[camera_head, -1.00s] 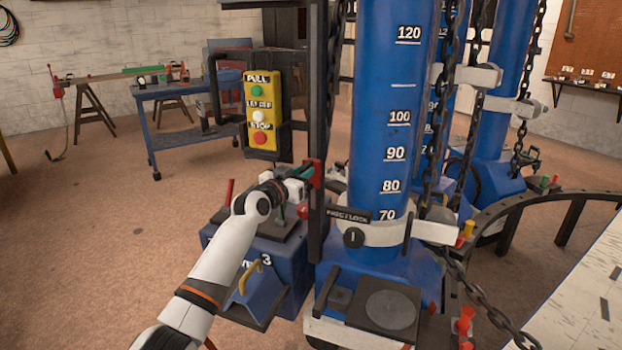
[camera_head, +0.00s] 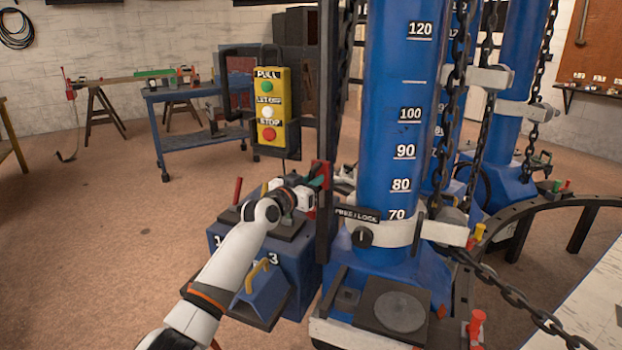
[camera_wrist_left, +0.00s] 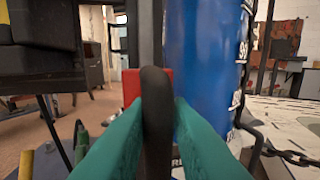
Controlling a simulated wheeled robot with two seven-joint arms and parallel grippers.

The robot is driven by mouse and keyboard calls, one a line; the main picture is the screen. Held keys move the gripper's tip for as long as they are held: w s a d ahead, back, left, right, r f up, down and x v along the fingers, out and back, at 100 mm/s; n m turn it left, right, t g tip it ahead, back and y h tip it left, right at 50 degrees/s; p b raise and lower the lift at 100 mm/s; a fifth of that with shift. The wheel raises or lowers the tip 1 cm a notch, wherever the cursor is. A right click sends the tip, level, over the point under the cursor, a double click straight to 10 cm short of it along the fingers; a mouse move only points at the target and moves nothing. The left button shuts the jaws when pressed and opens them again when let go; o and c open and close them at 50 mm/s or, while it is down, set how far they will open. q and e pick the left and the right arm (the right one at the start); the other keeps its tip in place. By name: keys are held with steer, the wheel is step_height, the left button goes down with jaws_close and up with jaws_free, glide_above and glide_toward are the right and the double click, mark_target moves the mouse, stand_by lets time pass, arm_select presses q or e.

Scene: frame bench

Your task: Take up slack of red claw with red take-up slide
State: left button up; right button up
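The red take-up slide (camera_head: 321,172) sits on the dark upright post left of the large blue column. It also shows in the left wrist view as a red block (camera_wrist_left: 131,86) behind a dark upright handle (camera_wrist_left: 157,112). My left gripper (camera_head: 316,184) is at the slide. Its green fingers (camera_wrist_left: 157,118) lie on both sides of the dark handle and appear to press on it. The fingers hide parts of the slide in the head view. I cannot pick out the red claw with certainty. My right gripper is not in view.
The blue column (camera_head: 400,130) carries a height scale and a FREE/LOCK knob (camera_head: 362,237). A yellow PULL/STOP button box (camera_head: 268,106) hangs behind my gripper. A blue numbered box (camera_head: 280,270) stands below my arm. Chains (camera_head: 520,305) run at the right. Open floor lies left.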

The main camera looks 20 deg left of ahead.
arm_select(q)
steer(key=o, duration=0.3)
steer(key=shift+w+d+f, duration=0.2)
steer(key=shift+w+f, duration=0.05)
steer(key=shift+f, duration=0.45)
steer(key=shift+o, duration=0.2)
steer(key=shift+s+r, duration=0.1)
steer(key=shift+r, duration=0.2)
steer(key=shift+s+a, duration=0.2)
steer(key=shift+s, duration=0.15)
steer(key=p+v, duration=0.2)
steer(key=v, duration=0.9)
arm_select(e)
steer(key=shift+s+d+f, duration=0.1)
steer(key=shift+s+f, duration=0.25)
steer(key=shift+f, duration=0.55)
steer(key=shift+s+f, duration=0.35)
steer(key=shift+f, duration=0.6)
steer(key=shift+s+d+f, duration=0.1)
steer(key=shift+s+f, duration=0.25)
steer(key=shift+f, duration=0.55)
arm_select(q)
steer(key=shift+s+f, duration=0.1)
steer(key=shift+f, duration=0.05)
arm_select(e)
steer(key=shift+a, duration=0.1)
